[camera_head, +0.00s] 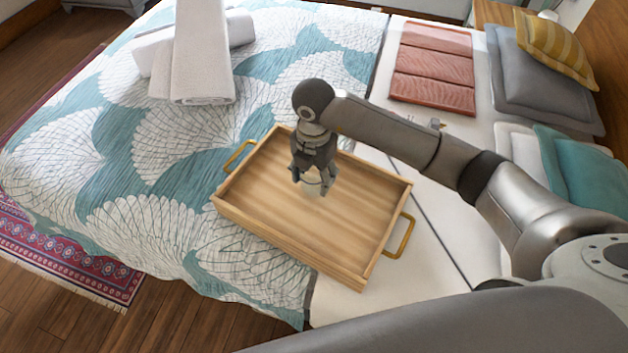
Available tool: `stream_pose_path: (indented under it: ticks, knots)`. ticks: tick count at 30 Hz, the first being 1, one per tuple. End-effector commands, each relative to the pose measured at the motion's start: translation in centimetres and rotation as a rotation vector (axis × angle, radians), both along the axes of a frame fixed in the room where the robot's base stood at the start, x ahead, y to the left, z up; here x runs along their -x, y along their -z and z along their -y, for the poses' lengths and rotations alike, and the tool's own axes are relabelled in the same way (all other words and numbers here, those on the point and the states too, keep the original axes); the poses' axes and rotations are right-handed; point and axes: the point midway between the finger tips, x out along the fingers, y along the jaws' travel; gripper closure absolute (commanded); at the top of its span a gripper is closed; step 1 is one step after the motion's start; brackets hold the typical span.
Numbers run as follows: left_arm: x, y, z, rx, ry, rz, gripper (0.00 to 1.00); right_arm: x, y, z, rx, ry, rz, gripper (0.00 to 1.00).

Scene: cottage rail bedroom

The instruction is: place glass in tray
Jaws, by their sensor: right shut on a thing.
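The wooden tray (283,224) with gold handles lies on the bed and looks otherwise empty. My right gripper (315,178) is over the tray's far middle part, pointing down. It is shut on a small clear glass (316,187), which shows just below the fingers. The fingers partly hide the glass. I cannot tell whether the glass touches the tray floor. My left gripper is not in view.
The bed has a teal and white patterned cover (130,150). Rolled white towels (195,55) lie at the back left. A folded pink cloth (433,66) and several pillows (545,75) lie at the right. A patterned rug (60,255) is on the floor.

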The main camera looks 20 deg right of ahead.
Motion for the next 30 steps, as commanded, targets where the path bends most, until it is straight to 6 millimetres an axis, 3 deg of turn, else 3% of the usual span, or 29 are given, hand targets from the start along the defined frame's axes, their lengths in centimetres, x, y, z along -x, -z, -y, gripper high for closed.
stream_pose_path:
  ticks: [9,19,20,21,24,30]
  knots:
    - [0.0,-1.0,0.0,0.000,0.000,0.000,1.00,-0.3,3.4,0.2,0.001,0.000,-0.001,0.74]
    - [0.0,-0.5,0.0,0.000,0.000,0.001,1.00,-0.3,3.9,0.2,0.001,0.000,0.001,0.74]
    - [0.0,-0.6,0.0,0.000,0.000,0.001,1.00,-0.3,3.8,0.2,0.001,0.000,0.000,0.42]
    - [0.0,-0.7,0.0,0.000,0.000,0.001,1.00,-0.3,3.8,0.2,0.001,0.000,-0.001,0.37]
    - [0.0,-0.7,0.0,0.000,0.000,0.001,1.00,-0.3,3.8,0.2,0.001,0.000,-0.001,0.24]
    - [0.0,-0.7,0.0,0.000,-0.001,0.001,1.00,-0.3,3.7,0.2,0.001,0.000,-0.001,0.23]
